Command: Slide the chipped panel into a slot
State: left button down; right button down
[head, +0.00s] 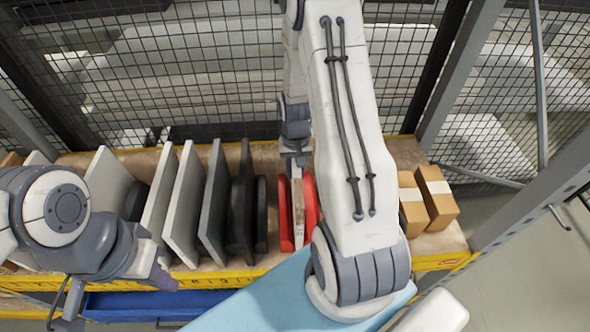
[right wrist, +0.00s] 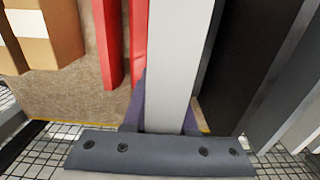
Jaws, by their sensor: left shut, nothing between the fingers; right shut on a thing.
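My right gripper (head: 296,165) reaches over the shelf (head: 262,162) and is shut on a pale narrow panel (head: 298,212). The panel stands upright between two red dividers (head: 285,215) in the head view. The right wrist view shows the pale panel (right wrist: 180,50) edge-on between my purple fingertips (right wrist: 165,118), with red dividers (right wrist: 107,35) beside it. Its lower edge and any contact with the shelf are hidden. My left gripper (head: 162,277) is shut and empty at the shelf's front left, apart from the panels.
Several grey and white panels (head: 185,205) and black ones (head: 240,210) stand upright left of the red dividers. Cardboard boxes (head: 437,195) stand to the right. A blue bin (head: 150,304) is below the yellow front edge. Wire mesh (head: 210,70) closes the back.

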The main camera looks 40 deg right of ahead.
jog(key=shift+w+f+b, duration=0.1)
jog(key=shift+f+b, duration=2.85)
jog(key=shift+f, duration=1)
jog(key=c, duration=0.6)
grip_release()
jog(key=shift+c, duration=0.2)
notch_tip(320, 180, up, 10)
jog(key=b, duration=0.2)
jog(key=shift+r, duration=0.25)
jog(key=s+a+r+n+b, duration=0.1)
jog(key=s+a+r+n, duration=0.15)
jog(key=a, duration=0.55)
jog(key=s+a+r+n+b, duration=0.1)
jog(key=a+n, duration=0.3)
jog(key=a, duration=0.4)
jog(key=s+a+r+n+y+b, duration=0.1)
jog(key=s+a+r+n, duration=0.1)
jog(key=s+a+n, duration=0.5)
jog(key=s+a, duration=0.4)
jog(key=s, duration=0.4)
jog(key=shift+b, duration=0.35)
